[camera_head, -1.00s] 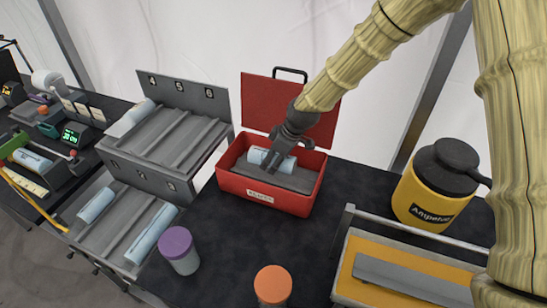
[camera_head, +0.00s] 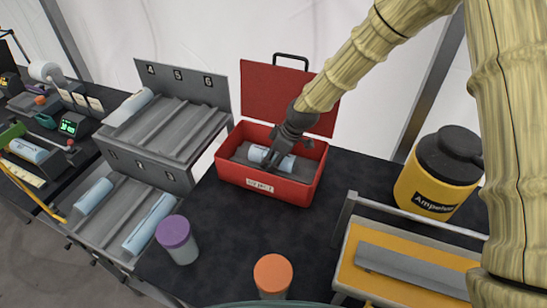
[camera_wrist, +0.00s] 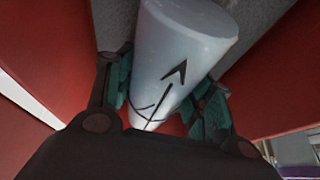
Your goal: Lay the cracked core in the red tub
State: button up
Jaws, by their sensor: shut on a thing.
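The red tub (camera_head: 232,171) stands open on the dark bench, its lid (camera_head: 262,97) raised behind it and a grey lining (camera_head: 240,151) inside. My gripper (camera_head: 272,163) reaches down into the tub, shut on a pale blue-white core (camera_head: 258,153). The core lies roughly level at the lining; whether it touches is unclear. In the wrist view the fingers (camera_wrist: 165,90) clasp both sides of the core (camera_wrist: 190,38). Dark lines mark it, one long with an arrow-like head and one curved around it. The core's far underside is hidden.
Grey racks (camera_head: 170,133) at left hold other pale cores (camera_head: 150,222). A purple-lidded jar (camera_head: 174,232) and an orange-lidded jar (camera_head: 273,272) stand in front. A yellow container (camera_head: 432,190) and a yellow tray (camera_head: 362,283) are at right. Bare bench lies before the tub.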

jog(key=shift+s+f, duration=0.2)
jog(key=shift+f, duration=0.15)
jog(key=o, duration=1.4)
jog(key=shift+f, duration=0.1)
jog(key=shift+w+d, duration=0.1)
jog(key=shift+w, duration=0.05)
jog(key=shift+r, duration=0.2)
jog(key=shift+d+r, duration=0.1)
jog(key=shift+r, duration=0.35)
jog(key=v, duration=1.1)
jog(key=shift+d, duration=0.15)
